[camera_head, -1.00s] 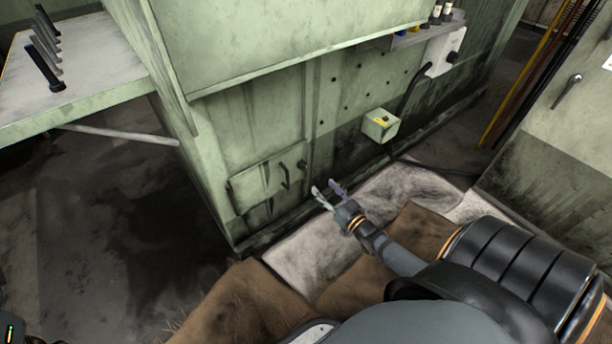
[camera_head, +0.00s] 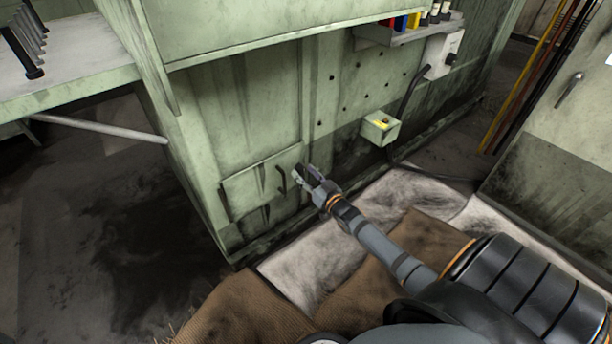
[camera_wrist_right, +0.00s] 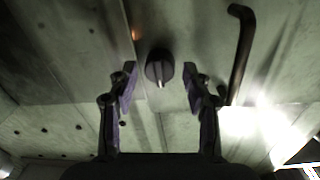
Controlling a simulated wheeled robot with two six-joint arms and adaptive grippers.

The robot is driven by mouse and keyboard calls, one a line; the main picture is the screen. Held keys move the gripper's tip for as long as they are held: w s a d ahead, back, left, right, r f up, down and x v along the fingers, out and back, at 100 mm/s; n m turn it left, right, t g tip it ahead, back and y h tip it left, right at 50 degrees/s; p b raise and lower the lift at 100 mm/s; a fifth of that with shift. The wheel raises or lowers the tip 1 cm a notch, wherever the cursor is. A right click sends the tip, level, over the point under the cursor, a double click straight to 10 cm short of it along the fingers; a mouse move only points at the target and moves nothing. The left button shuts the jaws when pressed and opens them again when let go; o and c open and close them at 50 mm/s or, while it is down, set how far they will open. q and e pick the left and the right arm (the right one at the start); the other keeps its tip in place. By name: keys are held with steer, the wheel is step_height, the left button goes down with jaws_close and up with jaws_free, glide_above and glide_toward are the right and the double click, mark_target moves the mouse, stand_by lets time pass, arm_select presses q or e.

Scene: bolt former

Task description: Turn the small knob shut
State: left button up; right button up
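The small knob (camera_wrist_right: 160,67) is a dark round knob with a pale pointer mark, set on the pale green machine panel. In the right wrist view it appears between the two fingertips, with a gap on each side. My right gripper (camera_head: 307,176) is open at the knob's place in the head view, where fingers and knob are hard to tell apart. How deep the fingers reach around the knob is unclear. My left gripper is not in view.
A dark bent handle (camera_wrist_right: 240,50) sticks out close to the right finger in the wrist view. A small green box (camera_head: 380,128) with a yellow label is on the machine wall. Brown and white sheets (camera_head: 318,262) cover the floor in front.

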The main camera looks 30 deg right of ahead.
jaws_close()
steer(key=n+p, duration=0.2)
steer(key=shift+r+n, duration=0.15)
steer(key=shift+n, duration=0.25)
steer(key=n+p, duration=0.2)
steer(key=n, duration=0.1)
steer(key=shift+n, duration=0.3)
steer(key=n, duration=0.2)
steer(key=n+p, duration=0.1)
steer(key=n, duration=0.2)
steer(key=shift+f+n+t+y, duration=0.25)
steer(key=shift+n+t+y, duration=0.05)
steer(key=shift+n, duration=0.1)
steer(key=n, duration=0.6)
steer(key=shift+f+p, duration=0.1)
steer(key=shift+p, duration=0.2)
steer(key=shift+n+y, duration=0.3)
steer(key=shift+n, duration=0.1)
